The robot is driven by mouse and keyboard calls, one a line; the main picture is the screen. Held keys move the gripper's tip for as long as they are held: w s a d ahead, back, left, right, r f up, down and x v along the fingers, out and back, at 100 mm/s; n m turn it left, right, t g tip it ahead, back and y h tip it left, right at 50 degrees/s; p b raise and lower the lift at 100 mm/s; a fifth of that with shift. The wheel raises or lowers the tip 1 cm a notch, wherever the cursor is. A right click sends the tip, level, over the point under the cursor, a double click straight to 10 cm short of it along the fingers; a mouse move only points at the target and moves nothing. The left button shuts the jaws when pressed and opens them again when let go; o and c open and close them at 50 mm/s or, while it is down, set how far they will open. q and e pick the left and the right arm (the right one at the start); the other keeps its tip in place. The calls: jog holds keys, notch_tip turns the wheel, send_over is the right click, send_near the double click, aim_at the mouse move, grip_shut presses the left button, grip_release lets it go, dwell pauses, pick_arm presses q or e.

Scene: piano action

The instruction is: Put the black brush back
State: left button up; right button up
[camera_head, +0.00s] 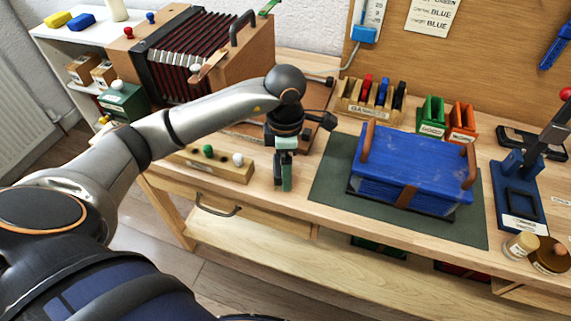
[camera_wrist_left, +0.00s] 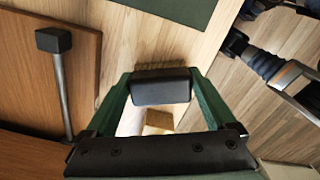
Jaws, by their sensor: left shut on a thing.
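My left gripper (camera_head: 285,184) hangs fingers-down over the bench's front part, between the wooden block with knobs (camera_head: 238,174) and the dark green mat (camera_head: 326,184). My right gripper is not in view.
A blue box-like piece (camera_head: 410,165) with wooden handles lies on the mat. Behind it stand a wooden rack (camera_head: 355,107) with coloured pieces, a green holder (camera_head: 432,117) and an orange holder (camera_head: 462,122). A bellows unit (camera_head: 250,70) fills the back left.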

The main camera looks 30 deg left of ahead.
pick_arm(q)
jog(key=o, duration=1)
notch_tip(320, 180, up, 12)
jog(key=p, duration=0.1)
jog(key=shift+r, duration=0.15)
